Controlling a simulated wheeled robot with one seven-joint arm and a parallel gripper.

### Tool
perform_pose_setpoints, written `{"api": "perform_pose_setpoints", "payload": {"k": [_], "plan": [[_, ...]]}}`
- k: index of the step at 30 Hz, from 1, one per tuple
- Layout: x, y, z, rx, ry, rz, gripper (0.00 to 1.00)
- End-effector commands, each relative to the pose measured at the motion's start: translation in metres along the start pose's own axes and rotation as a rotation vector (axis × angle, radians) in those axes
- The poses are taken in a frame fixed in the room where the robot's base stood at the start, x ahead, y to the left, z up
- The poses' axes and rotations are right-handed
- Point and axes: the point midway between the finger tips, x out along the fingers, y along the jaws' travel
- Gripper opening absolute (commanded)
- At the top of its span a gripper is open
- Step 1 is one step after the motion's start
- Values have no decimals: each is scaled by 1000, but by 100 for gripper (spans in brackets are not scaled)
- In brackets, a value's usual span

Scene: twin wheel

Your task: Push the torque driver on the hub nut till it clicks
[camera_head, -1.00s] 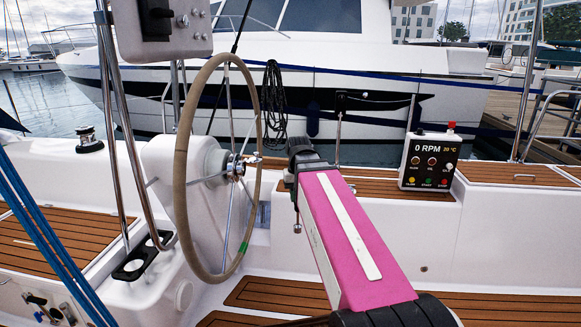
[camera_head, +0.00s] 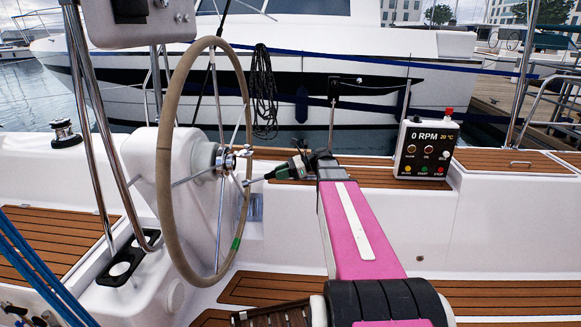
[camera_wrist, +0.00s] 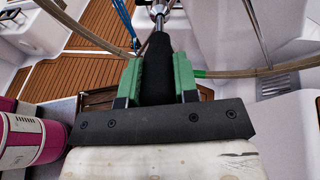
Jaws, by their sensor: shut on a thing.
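The steering wheel (camera_head: 171,150) stands upright at left in the head view. Its shiny hub nut (camera_head: 229,161) is at the wheel's middle. My gripper (camera_head: 299,166) is to the right of the wheel, shut on the torque driver (camera_head: 270,174), whose shaft points left towards the hub. In the wrist view, the green fingers of my gripper (camera_wrist: 157,75) clasp the driver's black grip (camera_wrist: 157,58). Its shaft runs up to the picture's top edge, where metal parts show. In the head view the driver's tip looks slightly below the nut; I cannot tell whether they touch.
The wheel rim passes close to the driver's tip. A control box (camera_head: 426,150) reading 0 RPM stands on the bench at right. A steel rail (camera_head: 92,130) rises left of the wheel. The teak floor (camera_head: 480,297) is clear at front right.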

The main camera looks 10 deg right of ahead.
Motion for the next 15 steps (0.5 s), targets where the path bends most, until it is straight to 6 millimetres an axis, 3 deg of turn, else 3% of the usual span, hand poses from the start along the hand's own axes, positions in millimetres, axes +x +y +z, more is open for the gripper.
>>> {"api": "perform_pose_setpoints", "payload": {"k": [9, 15], "plan": [[-40, -33, -3, 32, -257, -231, 0], [-44, -35, -2, 30, -279, -245, 0]]}}
